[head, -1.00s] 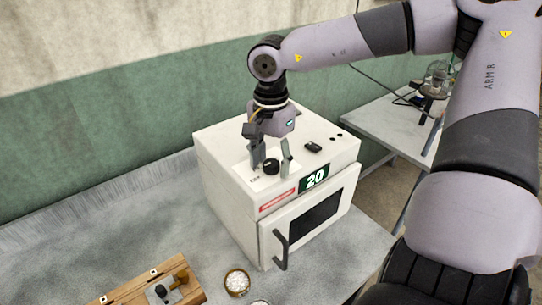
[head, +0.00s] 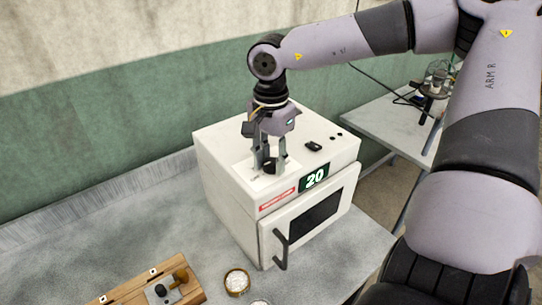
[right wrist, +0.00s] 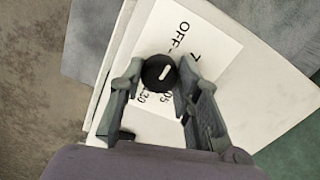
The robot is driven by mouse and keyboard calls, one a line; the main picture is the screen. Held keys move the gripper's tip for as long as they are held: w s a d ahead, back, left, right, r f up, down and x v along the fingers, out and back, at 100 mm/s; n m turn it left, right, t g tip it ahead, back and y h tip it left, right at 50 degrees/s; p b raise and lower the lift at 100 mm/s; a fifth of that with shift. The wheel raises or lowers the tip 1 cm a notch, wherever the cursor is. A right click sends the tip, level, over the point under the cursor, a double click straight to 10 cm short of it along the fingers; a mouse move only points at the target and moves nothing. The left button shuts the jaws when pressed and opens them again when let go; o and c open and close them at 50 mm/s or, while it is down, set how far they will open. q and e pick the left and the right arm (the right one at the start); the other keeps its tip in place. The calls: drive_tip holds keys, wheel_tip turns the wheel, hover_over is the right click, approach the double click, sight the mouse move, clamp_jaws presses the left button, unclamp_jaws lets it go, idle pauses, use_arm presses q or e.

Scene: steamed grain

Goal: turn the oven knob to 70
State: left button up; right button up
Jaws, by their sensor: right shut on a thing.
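The white oven (head: 228,178) stands on the grey table, its door closed, with a green display (head: 314,178) reading 20. The round black knob (head: 270,166) is on the oven's top, on a white label. My right gripper (head: 271,163) points down from above and is shut on the knob, one finger on each side. In the right wrist view the knob (right wrist: 159,73) sits between the fingertips of the right gripper (right wrist: 160,80), its white pointer line slanting. The label (right wrist: 187,45) shows "OFF" and several numbers, partly hidden by the fingers. My left gripper is not in view.
A black switch (head: 313,146) is on the oven top right of the knob. Another table (head: 385,122) stands at the right.

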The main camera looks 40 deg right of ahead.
drive_tip(key=m+b, duration=0.4)
drive_tip(key=b, duration=0.2)
drive_tip(key=shift+w+f, duration=0.1)
drive_tip(key=shift+f, duration=0.1)
drive_tip(key=m+b, duration=0.2)
drive_tip(key=m, duration=0.2)
drive_tip(key=shift+r+b, duration=0.1)
drive_tip(key=shift+b, duration=0.25)
drive_tip(key=shift+r+m+b, duration=0.15)
drive_tip(key=shift+m+b, duration=0.85)
drive_tip(key=shift+m, duration=0.8)
drive_tip(key=o, duration=1.1)
drive_tip(key=shift+o, duration=0.2)
